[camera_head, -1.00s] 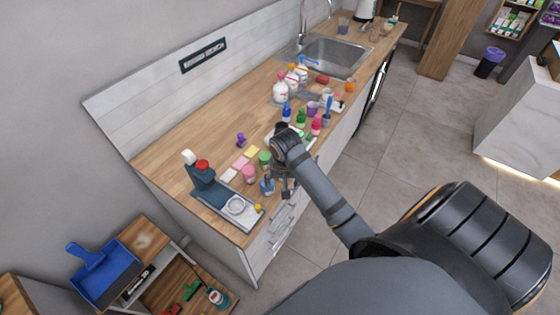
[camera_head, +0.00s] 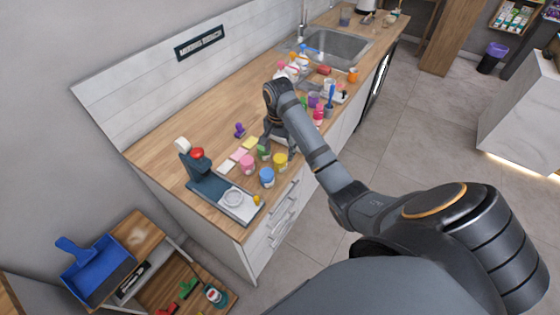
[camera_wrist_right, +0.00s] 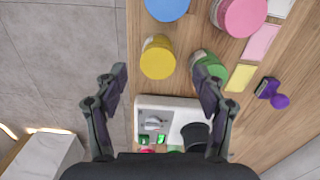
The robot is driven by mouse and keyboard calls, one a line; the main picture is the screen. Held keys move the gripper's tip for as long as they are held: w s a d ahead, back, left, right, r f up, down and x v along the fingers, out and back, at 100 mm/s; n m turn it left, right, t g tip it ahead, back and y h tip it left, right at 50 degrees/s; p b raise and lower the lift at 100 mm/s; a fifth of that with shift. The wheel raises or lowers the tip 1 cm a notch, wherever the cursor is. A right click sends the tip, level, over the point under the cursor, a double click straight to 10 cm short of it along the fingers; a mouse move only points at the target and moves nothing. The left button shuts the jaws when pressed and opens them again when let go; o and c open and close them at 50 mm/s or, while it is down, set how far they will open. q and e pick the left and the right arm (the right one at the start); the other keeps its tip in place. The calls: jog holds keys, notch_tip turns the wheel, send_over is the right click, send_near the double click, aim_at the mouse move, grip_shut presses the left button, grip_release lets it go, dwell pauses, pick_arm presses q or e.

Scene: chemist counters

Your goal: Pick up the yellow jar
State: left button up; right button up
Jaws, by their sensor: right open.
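The yellow jar (camera_head: 280,160) stands on the wooden counter near its front edge, with a blue jar (camera_head: 267,176), a pink jar (camera_head: 247,164) and a green jar (camera_head: 263,152) close by. My right gripper (camera_head: 279,148) is over the counter beside the yellow and green jars. In the right wrist view the yellow jar (camera_wrist_right: 158,58) shows between and just beyond the spread fingertips (camera_wrist_right: 160,76). The right fingertip overlaps the green jar (camera_wrist_right: 208,66) in that view. The gripper holds nothing. My left gripper is not in view.
A white tray (camera_wrist_right: 150,103) with small items lies below the jars in the wrist view. Coloured notes (camera_head: 238,154) and a purple stamp-like item (camera_head: 240,130) lie behind the jars. A grey device (camera_head: 204,182) stands at the near end. Bottles crowd toward the sink (camera_head: 335,45).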

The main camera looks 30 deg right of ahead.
aim_at(280, 158)
jog(key=f+b, duration=0.5)
jog(key=shift+d+f, duration=0.15)
jog(key=shift+d, duration=0.1)
jog(key=shift+c, duration=0.4)
jog(key=shift+s+r, duration=0.1)
jog(key=shift+r, duration=0.1)
jog(key=c, duration=1.2)
